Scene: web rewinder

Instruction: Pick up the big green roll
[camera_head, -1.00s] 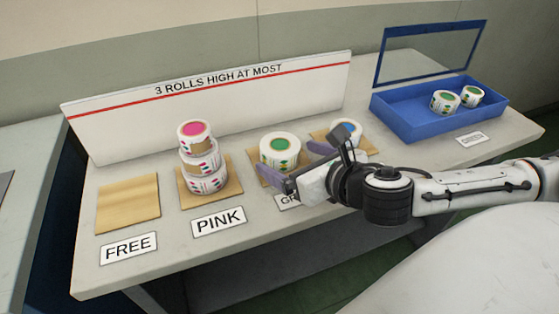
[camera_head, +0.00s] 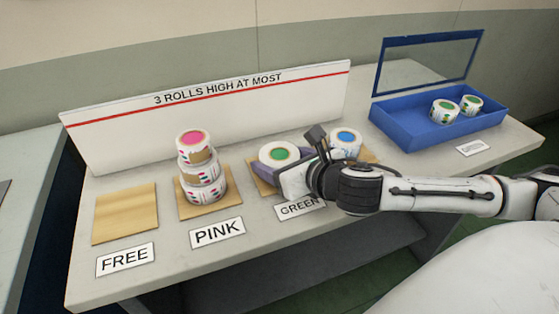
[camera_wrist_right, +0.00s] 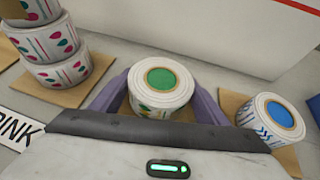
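The big green roll (camera_head: 279,154), white with a green core and coloured print, stands on the wooden pad (camera_head: 261,187) behind the GREEN label (camera_head: 299,207). My right gripper (camera_head: 284,161) is at this roll, with its purple fingers spread on either side of it. In the right wrist view the roll (camera_wrist_right: 161,85) sits between the two fingers (camera_wrist_right: 161,98). The gripper looks open around the roll; whether the fingers touch it is hard to tell. The roll's lower part is partly hidden by the gripper. My left gripper is not in view.
A stack of pink rolls (camera_head: 201,172) stands left on its pad. A blue-cored roll (camera_head: 346,142) stands close on the right. The FREE pad (camera_head: 125,212) is empty. A blue box (camera_head: 400,128) holds two smaller green-cored rolls. A white board (camera_head: 120,136) stands behind.

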